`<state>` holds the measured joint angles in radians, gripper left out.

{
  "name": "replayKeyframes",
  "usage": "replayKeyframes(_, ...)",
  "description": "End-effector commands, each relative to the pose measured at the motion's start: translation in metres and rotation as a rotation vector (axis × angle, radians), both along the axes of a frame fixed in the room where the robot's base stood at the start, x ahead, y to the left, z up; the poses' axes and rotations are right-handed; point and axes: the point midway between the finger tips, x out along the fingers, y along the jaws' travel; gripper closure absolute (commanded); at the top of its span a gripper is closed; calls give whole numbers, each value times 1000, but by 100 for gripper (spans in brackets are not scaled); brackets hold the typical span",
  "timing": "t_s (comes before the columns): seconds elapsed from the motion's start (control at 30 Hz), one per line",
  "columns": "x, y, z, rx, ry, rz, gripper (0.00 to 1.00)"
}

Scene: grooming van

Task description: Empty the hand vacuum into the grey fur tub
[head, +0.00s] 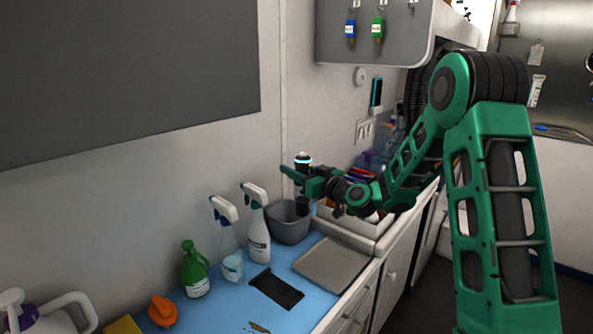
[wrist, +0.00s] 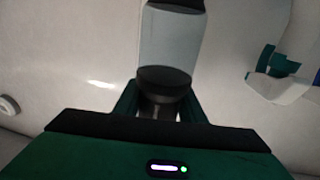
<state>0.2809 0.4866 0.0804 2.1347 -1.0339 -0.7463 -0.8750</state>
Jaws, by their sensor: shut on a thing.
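My gripper (head: 292,176) is shut on the hand vacuum (head: 303,160), which has a dark end with a pale glowing band at the top and a dark part lower down. In the wrist view the vacuum (wrist: 172,45) shows as a pale grey body with a black collar between my fingers (wrist: 158,105). The grey fur tub (head: 287,224) stands on the blue counter against the wall. The vacuum is held upright over the tub's right rim in the head view; its exact height above the rim is hard to tell. The inside of the tub is mostly hidden.
White spray bottles (head: 257,225) stand just left of the tub, with a green bottle (head: 195,270) farther left. A grey tray (head: 332,263) and a dark flat mat (head: 276,289) lie in front. A white bin with items (head: 345,225) is to the right.

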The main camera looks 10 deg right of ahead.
Motion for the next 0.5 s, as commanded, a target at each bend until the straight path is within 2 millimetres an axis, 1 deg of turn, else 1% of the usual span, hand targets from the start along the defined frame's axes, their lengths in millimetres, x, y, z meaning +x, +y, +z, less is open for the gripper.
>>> replayKeyframes(0.5,0,0,-8,0,-1,-1,100)
